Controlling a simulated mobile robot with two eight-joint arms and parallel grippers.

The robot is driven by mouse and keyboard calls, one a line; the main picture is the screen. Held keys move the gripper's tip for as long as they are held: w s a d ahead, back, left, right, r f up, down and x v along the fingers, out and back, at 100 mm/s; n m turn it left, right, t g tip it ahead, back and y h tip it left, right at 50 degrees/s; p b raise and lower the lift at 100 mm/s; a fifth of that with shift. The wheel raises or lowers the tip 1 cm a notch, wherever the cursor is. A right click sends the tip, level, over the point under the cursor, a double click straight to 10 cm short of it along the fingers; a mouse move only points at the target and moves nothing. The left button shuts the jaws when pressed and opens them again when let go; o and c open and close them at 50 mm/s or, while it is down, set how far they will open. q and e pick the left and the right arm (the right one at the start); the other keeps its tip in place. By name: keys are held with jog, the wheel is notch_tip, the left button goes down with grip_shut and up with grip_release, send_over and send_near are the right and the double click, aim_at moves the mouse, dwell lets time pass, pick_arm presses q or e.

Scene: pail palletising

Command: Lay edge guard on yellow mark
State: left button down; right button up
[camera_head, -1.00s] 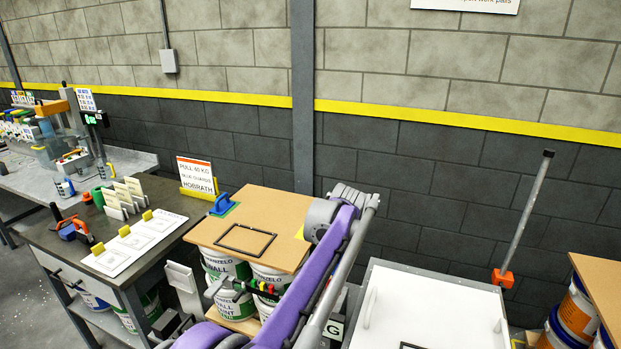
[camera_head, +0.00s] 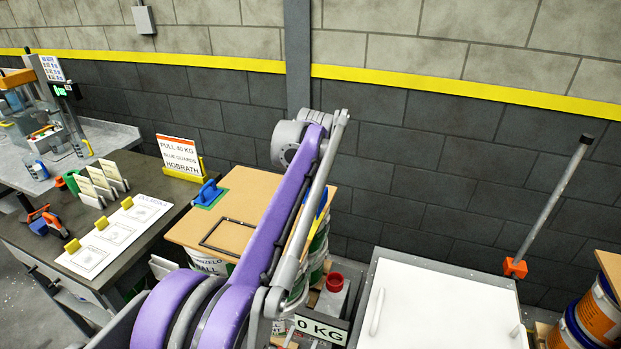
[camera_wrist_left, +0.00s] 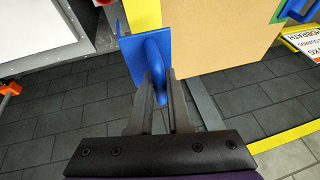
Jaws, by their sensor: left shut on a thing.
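My left gripper (camera_wrist_left: 158,100) is shut on the upright loop handle of a blue edge guard (camera_wrist_left: 155,65) in the left wrist view. The guard's flat blue plate is beside the brown board (camera_wrist_left: 205,40) and its yellow mark (camera_wrist_left: 142,14); I cannot tell whether it touches. In the head view, part of the blue guard (camera_head: 323,203) shows past my purple arm, at the right side of the board (camera_head: 243,197). The arm hides the gripper there. Another blue guard (camera_head: 210,191) sits on a green mark at the board's back left corner. My right gripper is not in view.
White paint pails (camera_head: 207,264) stand under the board. A white-topped cabinet (camera_head: 440,305) stands to the right, with a leaning grey post (camera_head: 550,205). A dark bench (camera_head: 165,190) with white cards and a sign (camera_head: 180,155) is at left.

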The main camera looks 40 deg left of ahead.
aim_at(311, 197)
pick_arm(q)
jog(key=shift+s+d+f+b, duration=0.15)
jog(key=shift+f+b, duration=0.15)
jog(key=shift+f, duration=0.3)
notch_tip(311, 197, down, 4)
jog(key=b, duration=0.2)
jog(key=shift+b, duration=0.3)
jog(key=shift+f+b, duration=1.15)
jog(key=shift+f, duration=1.35)
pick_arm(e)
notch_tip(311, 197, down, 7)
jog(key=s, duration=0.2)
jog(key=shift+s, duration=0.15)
pick_arm(q)
jog(key=shift+f, duration=0.3)
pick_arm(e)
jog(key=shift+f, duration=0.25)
pick_arm(q)
jog(key=c, duration=0.8)
grip_release()
jog(key=shift+o, duration=0.2)
jog(key=v, duration=1)
jog(key=shift+r+p, duration=0.3)
jog(key=shift+r, duration=0.15)
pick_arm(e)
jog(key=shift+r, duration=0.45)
pick_arm(q)
jog(key=shift+d, duration=0.1)
